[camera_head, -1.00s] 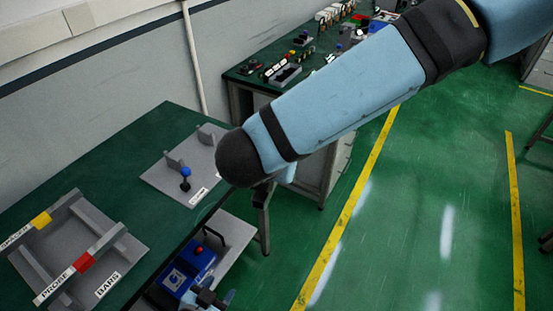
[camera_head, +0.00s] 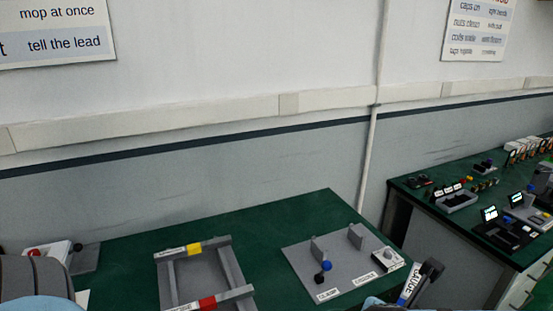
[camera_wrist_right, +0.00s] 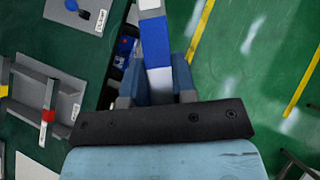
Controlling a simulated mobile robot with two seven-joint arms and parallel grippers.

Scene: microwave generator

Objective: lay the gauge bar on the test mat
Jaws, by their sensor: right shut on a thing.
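The gauge bar (camera_head: 411,287), with a white "GAUGE" label, stands up in my right gripper (camera_head: 424,274) at the lower right of the head view. In the right wrist view the bar (camera_wrist_right: 155,42) is white with a blue band, and both fingers of my right gripper (camera_wrist_right: 157,88) close on it. It is held above the gap between bench and floor. I cannot pick out the test mat with certainty. My left gripper is not in view.
A grey rack (camera_head: 233,268) with yellow- and red-banded bars lies on the green bench (camera_head: 125,255). Right of it is a grey plate (camera_head: 345,280) with upright blocks and a blue-knobbed lever. A second bench (camera_head: 415,207) stands at the right.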

